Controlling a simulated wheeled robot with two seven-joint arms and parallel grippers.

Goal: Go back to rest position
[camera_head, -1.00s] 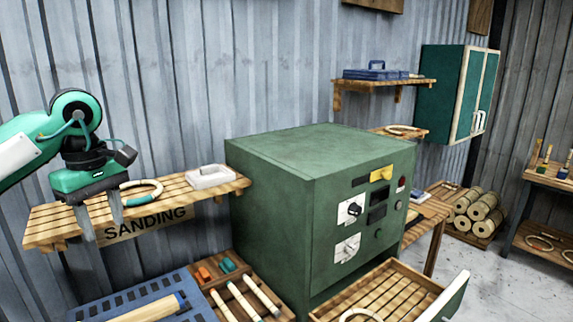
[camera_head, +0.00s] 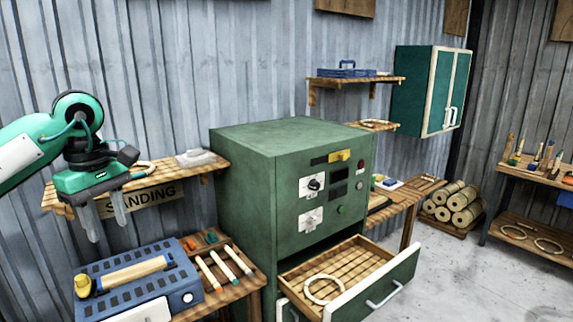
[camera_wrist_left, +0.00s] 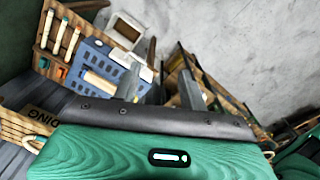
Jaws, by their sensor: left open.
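My left gripper (camera_head: 108,216) hangs at the left of the head view with its two grey fingers pointing down. The fingers are apart with nothing between them. It is in front of the slatted sanding shelf (camera_head: 212,166) and above the blue machine (camera_head: 185,285). In the left wrist view the fingers (camera_wrist_left: 160,85) also show apart and empty. A rattan ring (camera_head: 141,167) on the sanding shelf is partly hidden behind the gripper. My right gripper does not show.
A green cabinet (camera_head: 242,190) stands in the middle with its slatted drawer (camera_head: 405,268) pulled out; a rattan ring (camera_head: 324,289) lies in it. A wooden rack with sticks (camera_head: 238,287) stands left of it. Grey floor (camera_head: 455,280) is clear at the right.

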